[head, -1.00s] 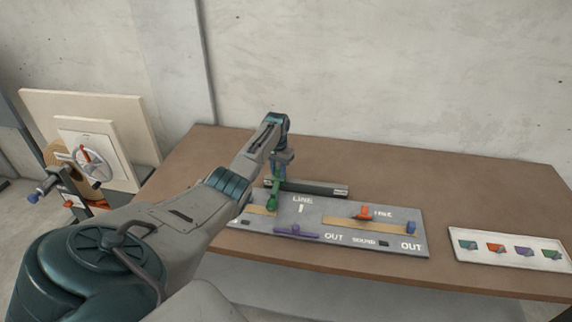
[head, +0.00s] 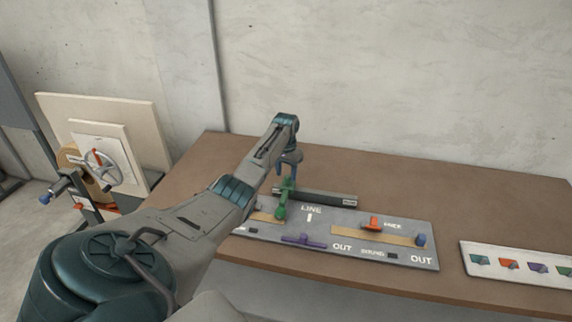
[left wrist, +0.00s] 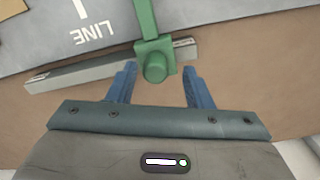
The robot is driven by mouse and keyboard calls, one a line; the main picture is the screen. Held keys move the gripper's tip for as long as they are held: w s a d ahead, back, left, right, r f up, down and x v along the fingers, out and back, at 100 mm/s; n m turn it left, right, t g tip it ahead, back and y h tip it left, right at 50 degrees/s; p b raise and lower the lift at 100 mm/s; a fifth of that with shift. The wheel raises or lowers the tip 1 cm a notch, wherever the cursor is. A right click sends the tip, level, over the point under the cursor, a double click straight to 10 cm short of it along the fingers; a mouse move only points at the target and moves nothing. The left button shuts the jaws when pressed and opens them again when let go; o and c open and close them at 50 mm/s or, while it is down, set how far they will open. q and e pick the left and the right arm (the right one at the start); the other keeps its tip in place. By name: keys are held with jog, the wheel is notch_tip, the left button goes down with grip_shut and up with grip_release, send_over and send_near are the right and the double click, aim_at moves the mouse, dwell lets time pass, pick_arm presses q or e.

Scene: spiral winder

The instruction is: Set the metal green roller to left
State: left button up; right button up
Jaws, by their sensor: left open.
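The green roller (head: 283,203) stands at the back edge of the grey panel (head: 345,246), left of the LINE mark. In the left wrist view, its green block with a round knob (left wrist: 155,62) lies just ahead of my fingertips, and a green bar runs from it onto the panel. My left gripper (head: 289,164) is above the green part in the head view. Its two blue fingers are open, one on each side of the knob in the left wrist view (left wrist: 160,75), with nothing gripped. My right gripper is out of view.
A dark bar (head: 325,198) lies behind the panel. The panel also carries an orange slider (head: 374,223), a purple handle (head: 304,241) and a blue knob (head: 421,240). A white tray (head: 475,252) of coloured pieces is at right. A hand wheel (head: 101,168) stands at left.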

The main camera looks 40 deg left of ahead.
pick_arm(q)
notch_tip(320, 180, up, 8)
jog(key=b, duration=0.2)
jog(key=shift+s+a, duration=0.1)
dwell(0.3)
